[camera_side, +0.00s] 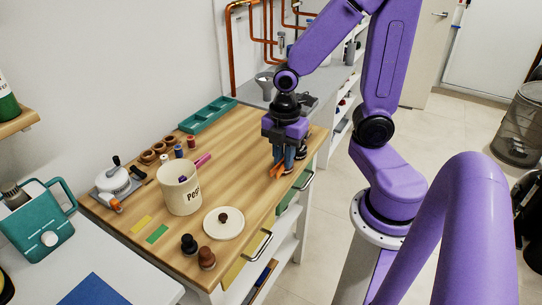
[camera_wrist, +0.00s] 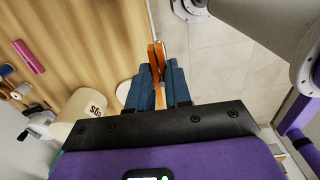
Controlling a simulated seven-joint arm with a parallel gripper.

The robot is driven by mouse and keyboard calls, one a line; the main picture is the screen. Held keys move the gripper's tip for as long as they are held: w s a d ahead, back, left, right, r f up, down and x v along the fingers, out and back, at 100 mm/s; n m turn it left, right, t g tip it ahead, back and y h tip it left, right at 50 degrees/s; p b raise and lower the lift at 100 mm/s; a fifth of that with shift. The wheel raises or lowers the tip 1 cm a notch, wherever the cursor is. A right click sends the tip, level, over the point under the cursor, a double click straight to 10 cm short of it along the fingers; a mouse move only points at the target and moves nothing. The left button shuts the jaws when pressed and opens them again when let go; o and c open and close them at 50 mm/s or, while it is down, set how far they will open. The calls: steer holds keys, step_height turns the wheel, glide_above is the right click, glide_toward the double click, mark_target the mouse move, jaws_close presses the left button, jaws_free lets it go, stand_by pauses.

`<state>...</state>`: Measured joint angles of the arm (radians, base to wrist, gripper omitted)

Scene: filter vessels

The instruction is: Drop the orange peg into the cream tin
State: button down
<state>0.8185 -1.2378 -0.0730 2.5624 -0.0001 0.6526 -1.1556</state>
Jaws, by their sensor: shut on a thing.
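The orange peg (camera_side: 278,171) is a forked clothes peg. My gripper (camera_side: 287,158) is shut on it near the right edge of the wooden table, with the prongs pointing down. In the wrist view the peg (camera_wrist: 157,58) sits between the blue fingers (camera_wrist: 158,88). The cream tin (camera_side: 179,192), lettered "Peg", stands upright and open on the table, left of and apart from my gripper. It also shows in the wrist view (camera_wrist: 76,112), partly hidden by the gripper body. The tin's inside floor is hidden.
A cream lid (camera_side: 223,231) with a dark knob lies right of the tin. Two dark knobbed pieces (camera_side: 207,259) stand in front. A magenta piece (camera_wrist: 28,56) lies behind the tin, near thread spools (camera_side: 179,151). A teal tray (camera_side: 208,115) sits at the back. Wood between gripper and tin is clear.

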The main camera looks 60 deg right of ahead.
steer(key=shift+s+r, duration=0.3)
steer(key=shift+s, duration=0.4)
